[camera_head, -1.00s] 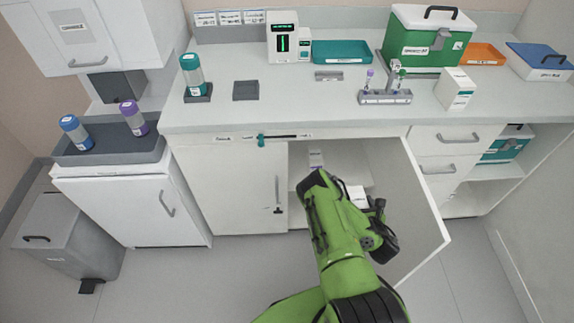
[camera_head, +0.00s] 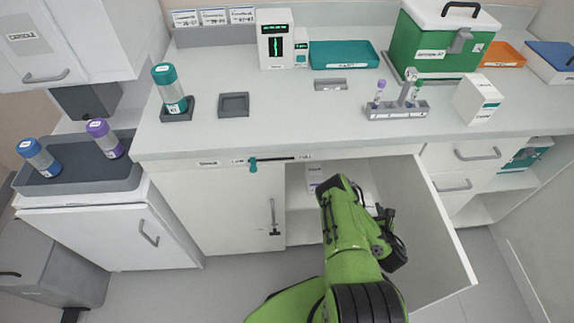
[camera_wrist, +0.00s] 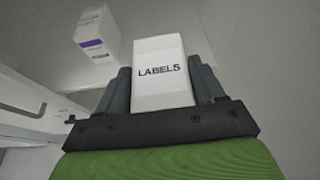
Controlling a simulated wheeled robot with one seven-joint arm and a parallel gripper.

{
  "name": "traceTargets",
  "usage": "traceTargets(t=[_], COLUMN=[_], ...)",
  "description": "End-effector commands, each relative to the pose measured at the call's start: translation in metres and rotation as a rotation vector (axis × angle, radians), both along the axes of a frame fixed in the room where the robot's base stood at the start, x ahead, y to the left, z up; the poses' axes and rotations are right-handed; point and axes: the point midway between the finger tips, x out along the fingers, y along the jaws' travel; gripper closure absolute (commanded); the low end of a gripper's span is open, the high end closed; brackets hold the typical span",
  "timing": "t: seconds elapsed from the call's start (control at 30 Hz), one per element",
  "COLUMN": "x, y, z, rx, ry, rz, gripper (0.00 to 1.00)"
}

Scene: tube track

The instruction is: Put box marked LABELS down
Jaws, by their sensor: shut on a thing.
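The white box marked LABELS (camera_wrist: 160,75) is between the two dark fingers of my gripper (camera_wrist: 163,84) in the wrist view, and they are shut on it. Its printed face is towards the camera. In the head view my green arm reaches into the open lower cabinet (camera_head: 303,226), and it hides the gripper there. Only a small white patch, perhaps the held box, shows beside the arm. I cannot tell whether the box touches the shelf.
A white box with a purple stripe (camera_wrist: 97,32) stands inside the cabinet, left of the held box; it also shows in the head view (camera_head: 314,178). The open cabinet door (camera_head: 425,235) is close to my arm's right. The counter (camera_head: 270,128) is above.

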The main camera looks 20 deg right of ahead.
Motion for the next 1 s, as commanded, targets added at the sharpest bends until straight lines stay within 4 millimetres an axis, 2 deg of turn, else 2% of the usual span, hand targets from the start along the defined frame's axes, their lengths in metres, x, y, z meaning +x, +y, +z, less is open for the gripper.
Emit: traceTargets(t=[0.13,0.23,0.6,0.7,0.87,1.0], x=[0.001,0.015,0.124,0.149,0.171,0.173], y=[0.0,-0.004,-0.035,-0.042,-0.05,-0.051], z=[0.0,0.0,-0.002,-0.003,-0.002,-0.031], rx=[0.0,-0.002,-0.002,-0.001,0.0,0.004], ry=[0.0,-0.003,-0.004,-0.002,-0.003,0.0], rz=[0.0,0.005,0.007,0.004,0.002,-0.003], gripper=[0.66,0.66,0.66,0.66,0.66,0.66])
